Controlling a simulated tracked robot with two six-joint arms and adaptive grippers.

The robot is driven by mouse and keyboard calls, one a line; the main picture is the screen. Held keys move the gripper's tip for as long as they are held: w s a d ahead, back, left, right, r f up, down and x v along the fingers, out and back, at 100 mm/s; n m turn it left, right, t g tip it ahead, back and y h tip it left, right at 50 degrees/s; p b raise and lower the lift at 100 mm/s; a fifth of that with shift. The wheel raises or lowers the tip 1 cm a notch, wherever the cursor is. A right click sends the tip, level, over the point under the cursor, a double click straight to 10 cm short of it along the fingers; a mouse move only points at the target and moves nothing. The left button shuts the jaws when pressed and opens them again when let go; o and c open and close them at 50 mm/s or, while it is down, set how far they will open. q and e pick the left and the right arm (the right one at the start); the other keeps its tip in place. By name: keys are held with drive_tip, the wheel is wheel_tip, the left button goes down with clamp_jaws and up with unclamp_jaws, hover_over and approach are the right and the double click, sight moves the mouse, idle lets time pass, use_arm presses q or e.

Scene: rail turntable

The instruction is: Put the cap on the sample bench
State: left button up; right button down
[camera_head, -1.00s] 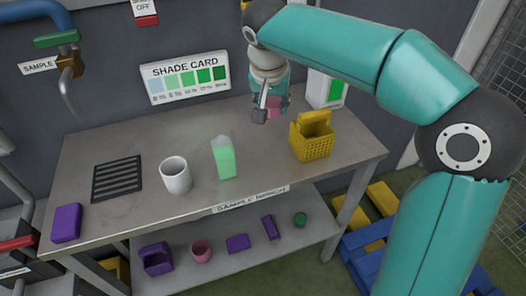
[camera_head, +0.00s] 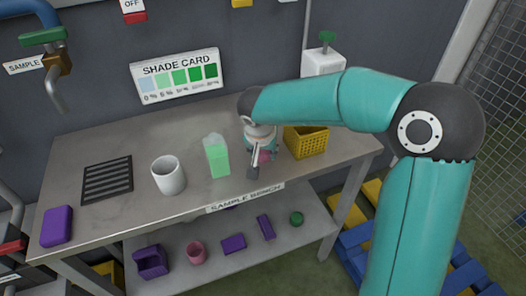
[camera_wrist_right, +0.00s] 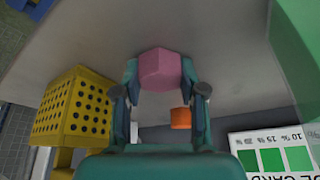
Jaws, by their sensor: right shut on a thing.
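My right gripper (camera_head: 256,170) is shut on a pink cap (camera_head: 264,157), low over the sample bench (camera_head: 140,135), between the green-filled container and the yellow basket. In the right wrist view the pink cap (camera_wrist_right: 160,68) sits between the two fingertips (camera_wrist_right: 160,85), with the grey bench top behind it. I cannot tell whether the cap touches the bench. The bench's name label (camera_head: 245,198) is on its front edge, close to the gripper. My left gripper is not in view.
A yellow perforated basket (camera_head: 306,142) stands right of the gripper, and a green-filled container (camera_head: 217,158) left. A white mug (camera_head: 168,175), dark grille (camera_head: 107,180) and purple block (camera_head: 56,226) are further left. An orange object (camera_wrist_right: 181,118) shows in the wrist view.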

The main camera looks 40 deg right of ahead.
drive_tip(key=shift+f, duration=0.15)
drive_tip(key=c, duration=0.7)
unclamp_jaws()
drive_tip(key=shift+o, duration=0.2)
drive_tip(key=shift+r, duration=0.3)
drive_tip(key=v, duration=1.2)
drive_tip(key=shift+f, duration=0.1)
